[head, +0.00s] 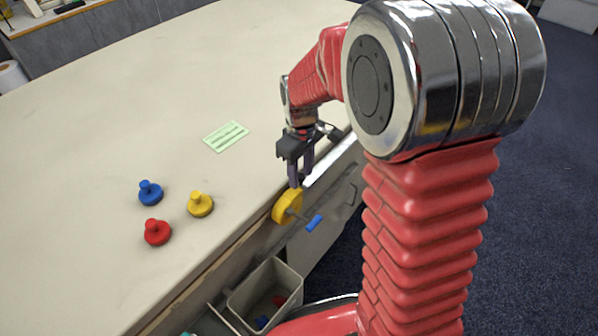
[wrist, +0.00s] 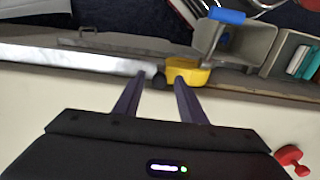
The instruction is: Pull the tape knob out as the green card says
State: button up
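A yellow round case (head: 286,206) with a blue-handled crank (head: 314,223) sits at the table's edge. In the wrist view, a small black knob (wrist: 158,80) is beside the yellow case (wrist: 187,72), at the near end of a pale strip (wrist: 75,63) running left along the edge. My gripper (head: 298,180) points down just above the case. In the wrist view its fingers (wrist: 160,82) are apart, with the knob seen between their tips; contact is unclear. The head view hides the knob. The green card (head: 226,136) lies flat on the table, with dark marks too small to read.
Blue (head: 150,192), yellow (head: 200,204) and red (head: 157,232) knobbed pieces stand on the table left of the case. A grey bin (head: 266,295) with small items hangs below the edge.

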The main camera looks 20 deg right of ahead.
jog(key=shift+c, duration=0.5)
grip_shut()
jog(key=shift+a, duration=0.25)
jog(key=shift+d, duration=0.15)
